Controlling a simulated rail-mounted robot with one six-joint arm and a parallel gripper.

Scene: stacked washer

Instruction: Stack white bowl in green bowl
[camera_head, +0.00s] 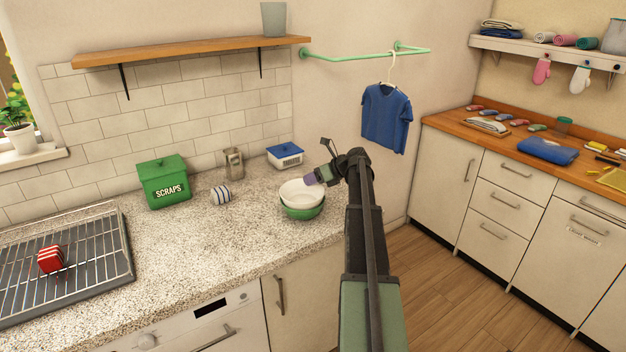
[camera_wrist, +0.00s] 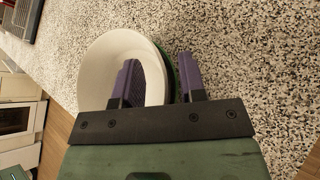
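The white bowl (camera_head: 296,191) sits inside the green bowl (camera_head: 302,213) on the speckled counter, slightly tilted or off-centre; I cannot tell which. My gripper (camera_head: 311,180) is at the white bowl's right rim. In the wrist view, my gripper (camera_wrist: 157,62) has its purple fingers apart. One finger is over the inside of the white bowl (camera_wrist: 98,65) and the other is outside its rim. A gap shows between the fingers and the rim. Only a thin strip of the green bowl (camera_wrist: 170,76) shows there; the rest is hidden beneath the white bowl.
A green scraps box (camera_head: 165,183), a striped cup (camera_head: 221,195), a metal holder (camera_head: 234,163) and a blue-lidded box (camera_head: 285,156) stand behind and left. A dish rack (camera_head: 95,262) with a red item is at left. The counter between is clear.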

